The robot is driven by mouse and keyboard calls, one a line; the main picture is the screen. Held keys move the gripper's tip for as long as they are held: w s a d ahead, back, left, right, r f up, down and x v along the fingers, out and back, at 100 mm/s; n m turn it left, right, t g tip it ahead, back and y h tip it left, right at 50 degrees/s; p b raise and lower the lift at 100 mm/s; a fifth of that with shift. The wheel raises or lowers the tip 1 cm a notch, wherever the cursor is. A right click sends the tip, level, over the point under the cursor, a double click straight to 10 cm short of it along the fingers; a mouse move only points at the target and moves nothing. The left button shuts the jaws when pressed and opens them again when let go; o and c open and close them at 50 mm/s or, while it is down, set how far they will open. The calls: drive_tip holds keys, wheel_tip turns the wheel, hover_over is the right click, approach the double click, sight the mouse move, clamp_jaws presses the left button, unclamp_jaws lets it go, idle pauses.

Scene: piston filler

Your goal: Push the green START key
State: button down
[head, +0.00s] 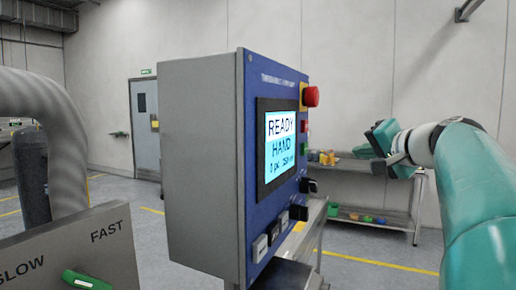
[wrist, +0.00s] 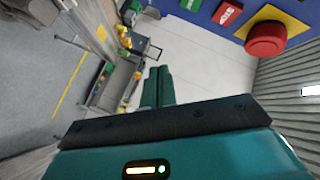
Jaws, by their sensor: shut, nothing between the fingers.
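The blue control panel (head: 262,205) stands on the front of a grey box, seen at a steep angle in the head view. The green START key (head: 304,147) shows edge-on at its right side, below a red key (head: 305,126). In the wrist view the green key (wrist: 191,5) is cut by the top edge, beside the red STOP key (wrist: 229,13). My gripper (head: 366,150) is right of the panel, apart from it. In the wrist view its two teal fingers (wrist: 158,86) are together and empty, clear of the keys.
A red mushroom button (head: 311,96) on a yellow plate sits above the keys; it is large in the wrist view (wrist: 266,39). Black knobs (head: 308,186) stick out lower on the panel. A shelf trolley (head: 375,222) stands behind. A lever plate (head: 75,250) marked SLOW and FAST is at lower left.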

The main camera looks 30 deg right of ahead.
sight(305, 149)
drive_tip(key=w+a, duration=0.5)
drive_tip(key=w, duration=0.2)
drive_tip(key=shift+w+a, duration=0.2)
drive_tip(key=shift+w, duration=0.05)
drive_tip(key=shift+w+f, duration=0.1)
idle(1.9)
drive_tip(key=shift+w+a, duration=0.25)
